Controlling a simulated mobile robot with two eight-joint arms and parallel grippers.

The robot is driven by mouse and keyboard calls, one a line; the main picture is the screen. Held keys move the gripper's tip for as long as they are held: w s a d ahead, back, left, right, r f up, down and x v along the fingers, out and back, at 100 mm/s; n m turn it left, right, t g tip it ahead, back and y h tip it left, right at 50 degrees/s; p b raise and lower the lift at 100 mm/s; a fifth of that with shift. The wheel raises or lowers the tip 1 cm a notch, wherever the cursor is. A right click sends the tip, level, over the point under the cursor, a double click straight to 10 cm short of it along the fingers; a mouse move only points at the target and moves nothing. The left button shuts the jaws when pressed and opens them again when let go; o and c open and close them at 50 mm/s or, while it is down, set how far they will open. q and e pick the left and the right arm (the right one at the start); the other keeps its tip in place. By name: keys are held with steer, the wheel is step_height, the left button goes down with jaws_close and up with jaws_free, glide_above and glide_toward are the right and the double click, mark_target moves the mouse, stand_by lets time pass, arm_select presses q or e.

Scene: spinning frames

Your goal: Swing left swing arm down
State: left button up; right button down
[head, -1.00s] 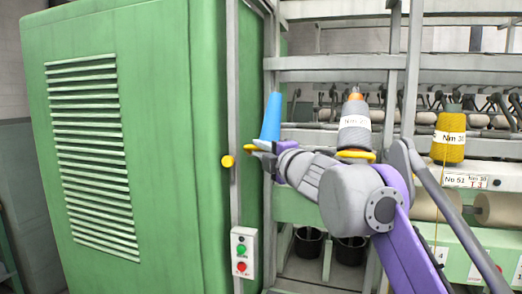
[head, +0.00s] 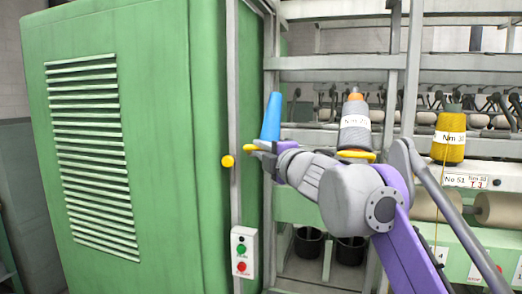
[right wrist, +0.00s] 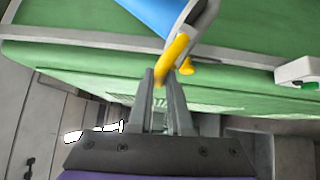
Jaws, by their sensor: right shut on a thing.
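The left swing arm carries a blue cone (head: 271,118) and has a yellow handle (head: 261,145) at its lower end, beside the green cabinet's edge. In the right wrist view the yellow handle (right wrist: 173,52) runs from a grey curved rod (right wrist: 207,18), with the blue cone (right wrist: 160,12) above. My right gripper (head: 268,149) is at the handle, and its fingers (right wrist: 161,82) close around the handle's end. The cone stands nearly upright. My left gripper is not in view.
A big green cabinet (head: 160,150) fills the left. A yellow knob (head: 227,161) and a button box (head: 243,252) sit along its edge. A grey cone (head: 355,125) and a yellow cone (head: 449,138) stand on the frame at the right. Two dark buckets (head: 309,246) stand below.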

steer(key=shift+f, duration=0.1)
stand_by(0.3)
arm_select(q)
step_height(320, 180, down, 8)
steer(key=s+b, duration=0.2)
steer(key=b, duration=0.5)
steer(key=shift+f, duration=0.25)
arm_select(e)
step_height(320, 180, down, 21)
steer(key=n+t+y, duration=0.2)
steer(key=n+y, duration=0.1)
steer(key=n, duration=0.2)
steer(key=shift+t, duration=0.3)
steer(key=c, duration=0.8)
jaws_free()
steer(key=shift+c, duration=0.2)
arm_select(q)
steer(key=shift+s+f+b, duration=0.1)
steer(key=shift+f+b, duration=0.3)
steer(key=shift+b, duration=0.05)
arm_select(e)
steer(key=v, duration=1)
steer(key=shift+s+d+f, duration=0.25)
steer(key=shift+d, duration=0.05)
